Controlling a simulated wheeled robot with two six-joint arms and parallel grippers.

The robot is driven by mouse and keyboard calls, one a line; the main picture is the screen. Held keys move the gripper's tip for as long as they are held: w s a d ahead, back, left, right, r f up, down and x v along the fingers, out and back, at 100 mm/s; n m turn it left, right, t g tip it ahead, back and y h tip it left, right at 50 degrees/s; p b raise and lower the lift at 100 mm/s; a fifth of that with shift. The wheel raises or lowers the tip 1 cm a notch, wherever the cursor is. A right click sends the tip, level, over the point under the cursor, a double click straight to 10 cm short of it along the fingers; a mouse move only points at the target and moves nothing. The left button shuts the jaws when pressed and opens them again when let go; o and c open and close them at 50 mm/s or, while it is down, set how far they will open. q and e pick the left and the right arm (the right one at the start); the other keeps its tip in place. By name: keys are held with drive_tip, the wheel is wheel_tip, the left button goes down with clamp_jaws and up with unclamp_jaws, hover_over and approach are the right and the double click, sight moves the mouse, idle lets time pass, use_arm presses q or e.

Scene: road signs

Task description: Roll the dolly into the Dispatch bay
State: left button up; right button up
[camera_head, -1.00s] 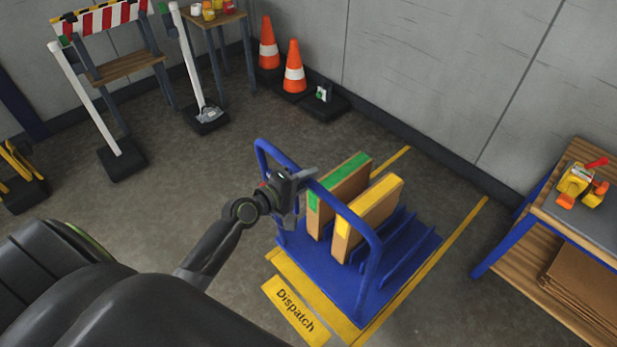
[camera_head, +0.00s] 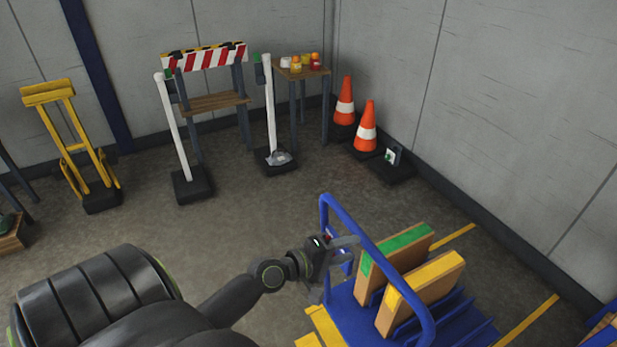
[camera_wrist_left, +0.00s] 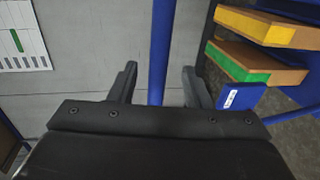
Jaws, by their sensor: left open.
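The blue dolly (camera_head: 357,310) stands at the lower right of the head view, partly cut off by the frame. It carries two upright boards, one with a green edge (camera_head: 402,249) and one with a yellow edge (camera_head: 428,279). It stands inside the yellow floor lines (camera_head: 323,325) of the Dispatch bay; the name plate seen earlier is out of frame. My left gripper (camera_head: 340,264) is open at the left post of the dolly's push handle (camera_head: 373,247). In the left wrist view the blue handle bar (camera_wrist_left: 162,50) shows between the open fingers (camera_wrist_left: 158,82). My right gripper is not in view.
Orange cones (camera_head: 366,127) and a black base stand by the back wall.

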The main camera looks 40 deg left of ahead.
use_arm(q)
drive_tip(key=b+v, duration=0.1)
drive_tip(key=v, duration=1)
drive_tip(key=shift+b, duration=0.3)
